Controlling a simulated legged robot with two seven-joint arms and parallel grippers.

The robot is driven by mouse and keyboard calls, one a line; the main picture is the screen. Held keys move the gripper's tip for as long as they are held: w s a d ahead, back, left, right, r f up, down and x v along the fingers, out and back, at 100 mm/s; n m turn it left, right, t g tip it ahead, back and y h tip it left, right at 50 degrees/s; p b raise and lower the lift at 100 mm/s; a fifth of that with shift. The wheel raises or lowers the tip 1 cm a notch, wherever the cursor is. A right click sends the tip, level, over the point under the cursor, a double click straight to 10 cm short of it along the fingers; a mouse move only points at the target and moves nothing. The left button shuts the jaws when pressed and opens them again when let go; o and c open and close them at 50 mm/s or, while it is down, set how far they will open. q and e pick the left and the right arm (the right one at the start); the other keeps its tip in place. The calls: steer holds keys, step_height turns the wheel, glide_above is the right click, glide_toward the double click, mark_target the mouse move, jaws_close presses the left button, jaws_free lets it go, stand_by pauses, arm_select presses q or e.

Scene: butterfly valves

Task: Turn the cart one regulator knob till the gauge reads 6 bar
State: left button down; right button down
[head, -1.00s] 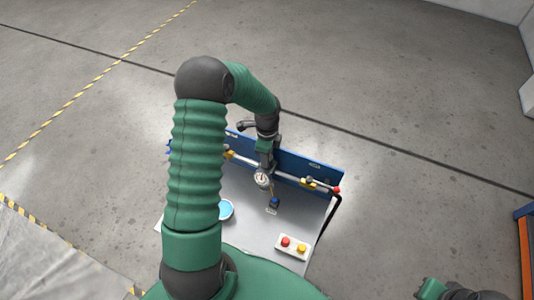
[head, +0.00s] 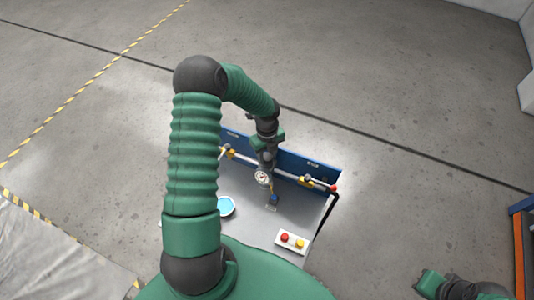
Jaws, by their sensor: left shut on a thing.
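The cart (head: 240,232) stands ahead with a grey top and a blue back panel (head: 312,168). A small round white gauge (head: 263,178) sits in front of the panel; its needle is too small to read exactly. My left gripper (head: 266,163) comes down from above just behind the gauge. It is shut on the regulator knob, which the gripper and wrist hide.
A pipe with yellow-handled valves (head: 309,182) runs along the panel and has a red end (head: 333,188). A blue fitting (head: 274,199), a blue round dish (head: 226,206) and a button box (head: 292,242) are on the cart top. Open floor lies beyond.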

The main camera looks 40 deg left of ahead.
stand_by(0.4)
arm_select(q)
steer(key=c, duration=1.2)
jaws_free()
steer(key=shift+o, duration=1.2)
steer(key=shift+w, duration=0.1)
steer(key=shift+o, duration=0.3)
steer(key=shift+a, duration=0.1)
